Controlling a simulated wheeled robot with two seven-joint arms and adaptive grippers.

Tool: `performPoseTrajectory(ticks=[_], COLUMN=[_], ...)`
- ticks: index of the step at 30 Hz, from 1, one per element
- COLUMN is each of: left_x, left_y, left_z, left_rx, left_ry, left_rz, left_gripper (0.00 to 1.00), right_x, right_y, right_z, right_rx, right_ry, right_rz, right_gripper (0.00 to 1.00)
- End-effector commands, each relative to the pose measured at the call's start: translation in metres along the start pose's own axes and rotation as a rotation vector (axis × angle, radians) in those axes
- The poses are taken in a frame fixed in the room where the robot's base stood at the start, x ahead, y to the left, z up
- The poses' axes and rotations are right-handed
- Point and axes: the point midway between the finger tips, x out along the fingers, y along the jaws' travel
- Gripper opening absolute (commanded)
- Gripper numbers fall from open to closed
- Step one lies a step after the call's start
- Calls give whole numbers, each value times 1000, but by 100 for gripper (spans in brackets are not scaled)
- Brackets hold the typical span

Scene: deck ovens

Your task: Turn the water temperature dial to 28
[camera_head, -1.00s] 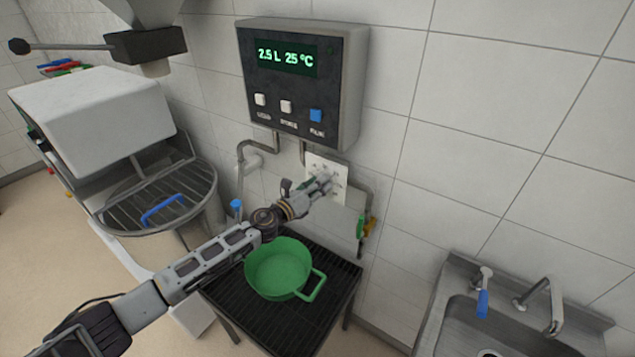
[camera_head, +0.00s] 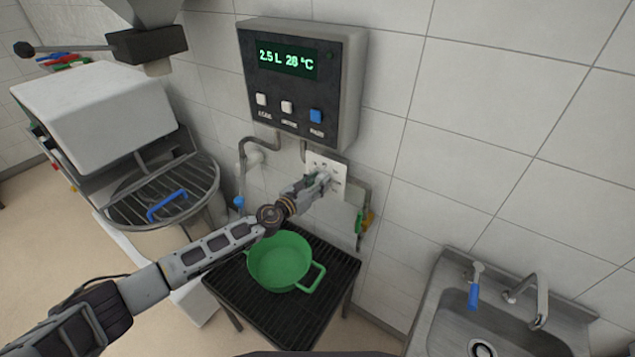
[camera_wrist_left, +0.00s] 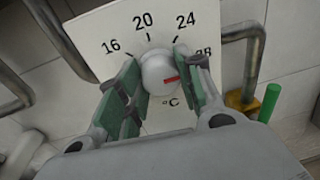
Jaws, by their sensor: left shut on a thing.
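The water temperature dial (camera_wrist_left: 158,72) is a white round knob with a red mark, on a white scale plate (camera_wrist_left: 112,38) marked 16, 20, 24 and 28 °C. The red mark points right, toward the 28 side. In the head view the plate (camera_head: 340,167) is on the wall below the control box. My left gripper (camera_wrist_left: 160,82) is shut on the dial, with green finger pads on both sides of it. In the head view the left gripper (camera_head: 320,182) hides most of the dial. The display (camera_head: 287,60) reads 2.5 L 28 °C. My right gripper is not in view.
A green pot (camera_head: 280,262) stands on a black slatted stand (camera_head: 325,318) under my left arm. Pipes and a green-yellow valve (camera_head: 365,221) are right of the plate. A mixer with a wire guard (camera_head: 190,175) is left; a steel sink (camera_head: 440,325) is lower right.

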Motion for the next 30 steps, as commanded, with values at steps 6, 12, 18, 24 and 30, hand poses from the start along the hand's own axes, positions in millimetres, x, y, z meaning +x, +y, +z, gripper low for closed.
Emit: performPoseTrajectory(ticks=[6, 12, 18, 24, 30], left_x=[0, 0, 0, 0, -5], left_y=[0, 0, 0, 0, 0], left_z=[1, 0, 0, 0, -1], left_rx=[0, -1, -1, -1, -1], left_ry=[-2, -1, 0, 0, 0], left_rz=[0, 0, 0, 0, 0], left_gripper=[12, 53, 58, 58, 58], right_x=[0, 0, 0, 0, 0], right_y=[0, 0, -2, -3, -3], right_z=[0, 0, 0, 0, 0], right_rx=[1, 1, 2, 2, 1], right_ry=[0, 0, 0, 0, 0], right_rz=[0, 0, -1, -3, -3], right_gripper=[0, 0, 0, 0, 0])
